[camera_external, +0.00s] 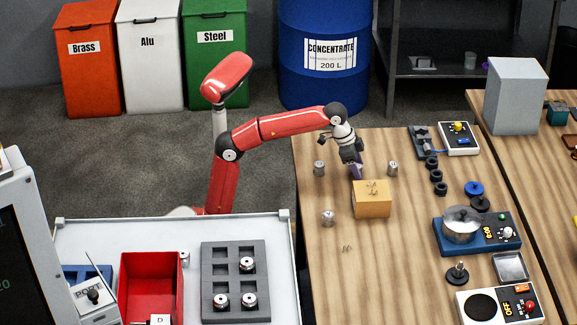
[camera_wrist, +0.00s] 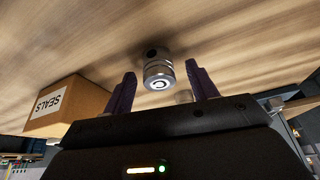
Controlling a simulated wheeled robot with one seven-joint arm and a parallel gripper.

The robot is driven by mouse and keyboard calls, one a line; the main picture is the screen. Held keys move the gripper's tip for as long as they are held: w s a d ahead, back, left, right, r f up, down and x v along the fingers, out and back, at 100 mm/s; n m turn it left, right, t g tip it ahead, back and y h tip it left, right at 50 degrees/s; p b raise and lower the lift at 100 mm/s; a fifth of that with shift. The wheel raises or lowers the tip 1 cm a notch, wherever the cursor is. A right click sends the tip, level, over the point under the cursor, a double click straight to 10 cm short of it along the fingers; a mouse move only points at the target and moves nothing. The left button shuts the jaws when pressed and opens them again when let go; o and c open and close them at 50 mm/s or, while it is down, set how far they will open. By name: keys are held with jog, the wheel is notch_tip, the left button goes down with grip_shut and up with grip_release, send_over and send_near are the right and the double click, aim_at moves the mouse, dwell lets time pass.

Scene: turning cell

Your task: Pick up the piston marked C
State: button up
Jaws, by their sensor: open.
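My gripper (camera_external: 357,171) is open, with purple fingers, low over the wooden table behind a cardboard box. In the wrist view, a silver piston (camera_wrist: 158,70) lies ahead of and between the open fingertips (camera_wrist: 160,82), not gripped. Its near end carries a small round mark that looks like a C, too small to be sure. Another metal part (camera_wrist: 184,97) is partly hidden below it. In the outside view, small pistons stand on the table: one at left (camera_external: 319,168), one right of the fingers (camera_external: 392,168), and one in front at left (camera_external: 327,217). Their letters are unreadable there.
The box (camera_external: 372,204), marked SEALS in the wrist view (camera_wrist: 65,108), stands close to my fingers. A grey tray (camera_external: 210,270) holds more pistons, beside a red bin (camera_external: 124,275). Black rings (camera_external: 437,176) and a blue device (camera_external: 480,246) stand at the right.

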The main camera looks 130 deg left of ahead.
jog(key=shift+f, duration=0.1)
jog(key=c, duration=1.1)
